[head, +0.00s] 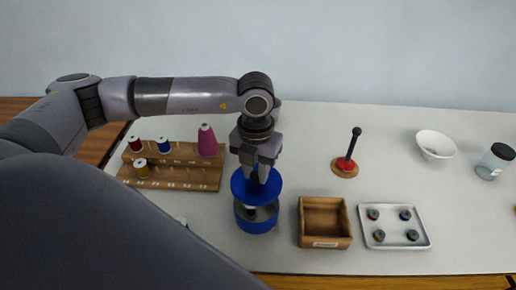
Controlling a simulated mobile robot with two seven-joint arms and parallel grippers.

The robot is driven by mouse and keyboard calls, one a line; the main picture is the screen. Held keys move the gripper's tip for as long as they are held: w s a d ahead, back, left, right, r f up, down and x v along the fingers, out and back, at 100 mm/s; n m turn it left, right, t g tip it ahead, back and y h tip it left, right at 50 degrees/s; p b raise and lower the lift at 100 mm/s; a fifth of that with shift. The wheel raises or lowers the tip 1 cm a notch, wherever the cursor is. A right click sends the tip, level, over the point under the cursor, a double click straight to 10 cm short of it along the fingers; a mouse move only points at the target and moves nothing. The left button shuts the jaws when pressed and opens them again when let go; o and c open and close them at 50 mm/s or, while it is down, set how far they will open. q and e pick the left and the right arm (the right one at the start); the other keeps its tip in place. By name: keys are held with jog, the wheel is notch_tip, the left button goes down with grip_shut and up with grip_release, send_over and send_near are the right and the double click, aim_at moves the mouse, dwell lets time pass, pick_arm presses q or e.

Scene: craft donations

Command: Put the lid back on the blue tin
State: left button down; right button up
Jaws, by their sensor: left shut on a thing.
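The blue tin (257,226) stands upright on the table, left of the wooden box. Its open top shows a grey inside, partly covered in this view by the lid. My left gripper (258,177) points down over the tin and is shut on the blue lid (240,188). The lid is roughly level and appears a little above the tin's rim, with a gap between them. The fingertips hide the middle of the lid. My right gripper is not in view.
A wooden thread rack (200,179) with spools and a magenta cone (207,140) stands left. Right of the tin are an open wooden box (311,213) and a metal tray (394,243) with several spools. A black-handled stand (345,169), white bowl (435,145) and jar (495,161) stand farther right.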

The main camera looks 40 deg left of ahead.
aim_at(256, 187)
pick_arm(q)
jog(key=shift+s+f, duration=0.1)
jog(key=shift+s, duration=0.05)
notch_tip(256, 187, down, 6)
jog(key=b, duration=0.4)
jog(key=shift+r, duration=0.25)
jog(key=shift+f+b, duration=0.35)
jog(key=shift+f, duration=0.05)
dwell(1.0)
jog(key=shift+f+b, duration=0.2)
jog(key=shift+b, duration=0.4)
dwell(0.7)
dwell(0.4)
jog(key=shift+c, duration=1.6)
grip_release()
